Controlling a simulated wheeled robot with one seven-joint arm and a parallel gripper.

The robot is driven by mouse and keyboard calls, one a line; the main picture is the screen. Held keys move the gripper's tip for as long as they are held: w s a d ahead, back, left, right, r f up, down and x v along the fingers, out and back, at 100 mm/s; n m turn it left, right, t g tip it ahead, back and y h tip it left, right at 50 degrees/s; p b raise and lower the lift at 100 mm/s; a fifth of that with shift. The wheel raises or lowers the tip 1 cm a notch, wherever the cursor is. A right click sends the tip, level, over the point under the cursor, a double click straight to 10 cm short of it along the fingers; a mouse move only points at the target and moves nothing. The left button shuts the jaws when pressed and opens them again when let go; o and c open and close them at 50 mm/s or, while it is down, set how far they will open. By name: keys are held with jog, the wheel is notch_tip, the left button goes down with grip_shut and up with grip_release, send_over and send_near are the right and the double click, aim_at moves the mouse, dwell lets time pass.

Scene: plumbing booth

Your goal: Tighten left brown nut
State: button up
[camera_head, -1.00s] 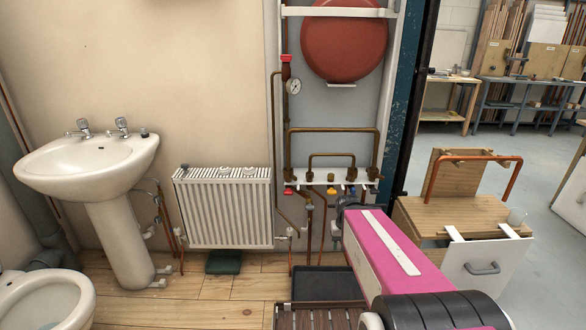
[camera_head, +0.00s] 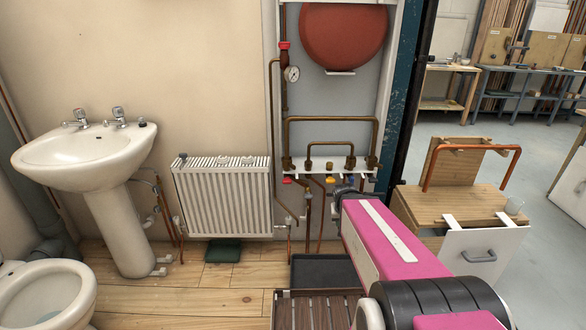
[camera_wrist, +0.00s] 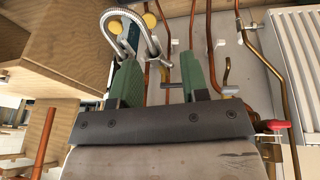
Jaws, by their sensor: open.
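A row of brass-brown nuts and fittings stands along the white manifold rail (camera_head: 332,166) under the brown pipe loops in the head view. The leftmost brown fitting (camera_head: 289,164) is at the rail's left end. The one below the small loop's left leg (camera_head: 308,165) is beside it. I cannot tell which is the task's left brown nut. My gripper (camera_wrist: 157,70) shows two green fingers, apart, with no nut visibly held between them. In the head view my pink arm hides most of it, just below the rail's right part. In the wrist view no brown nut can be made out clearly.
Copper pipes (camera_wrist: 208,40), a braided hose (camera_wrist: 108,22) and a red-handled valve (camera_wrist: 274,124) are close around the fingers. A radiator (camera_head: 223,197) is left of the rail. A wooden bench (camera_head: 450,208) stands right. A black tray (camera_head: 322,270) lies below.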

jog(key=w+r+t, duration=0.2)
jog(key=w+t, duration=0.3)
jog(key=w, duration=0.5)
jog(key=n+t+y, duration=0.6)
jog(key=n+y, duration=0.2)
jog(key=y, duration=0.4)
send_near(295, 168)
jog(key=x, duration=1.1)
jog(key=shift+w+a, duration=0.1)
jog(key=shift+w, duration=0.15)
grip_shut()
